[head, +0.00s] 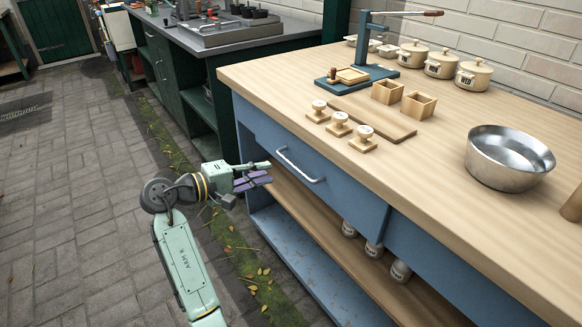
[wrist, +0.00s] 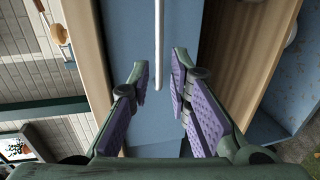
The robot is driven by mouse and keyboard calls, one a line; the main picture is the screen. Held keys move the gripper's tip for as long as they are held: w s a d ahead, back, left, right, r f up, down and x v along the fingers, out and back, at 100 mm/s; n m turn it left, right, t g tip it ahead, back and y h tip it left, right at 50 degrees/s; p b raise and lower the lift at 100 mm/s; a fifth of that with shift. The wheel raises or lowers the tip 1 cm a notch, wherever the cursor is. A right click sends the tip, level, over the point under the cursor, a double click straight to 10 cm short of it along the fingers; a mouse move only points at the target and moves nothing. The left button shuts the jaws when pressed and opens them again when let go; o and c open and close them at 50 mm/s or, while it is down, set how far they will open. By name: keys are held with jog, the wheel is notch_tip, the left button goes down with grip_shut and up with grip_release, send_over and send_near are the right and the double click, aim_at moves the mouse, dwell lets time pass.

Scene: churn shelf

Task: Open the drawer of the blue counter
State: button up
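The blue counter (head: 364,210) has a pale wooden top. Its drawer (head: 262,135) is a blue front below the top and looks shut. A pale bar handle (head: 300,165) is fixed on the drawer front. In the wrist view the handle (wrist: 159,40) runs down from the top edge over the blue front (wrist: 190,35). My gripper (head: 264,173) is left of the handle in the head view, apart from the counter. In the wrist view my gripper (wrist: 160,72) is open, its purple-padded fingers on either side of the handle's line. The handle's lower end shows between the fingertips; I cannot tell the exact gap.
On the top, wooden stamps (head: 340,124), a board, small boxes (head: 387,92), a blue press (head: 362,45), lidded pots (head: 441,63) and a metal bowl (head: 508,157) stand. An open shelf (head: 330,235) lies below the drawer. Paving on the left (head: 80,200) is free.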

aim_at(291, 164)
jog(key=p+x, duration=0.1)
jog(key=x, duration=0.8)
jog(key=shift+w+d, duration=0.25)
jog(key=shift+d, duration=0.05)
jog(key=shift+c, duration=0.6)
grip_shut()
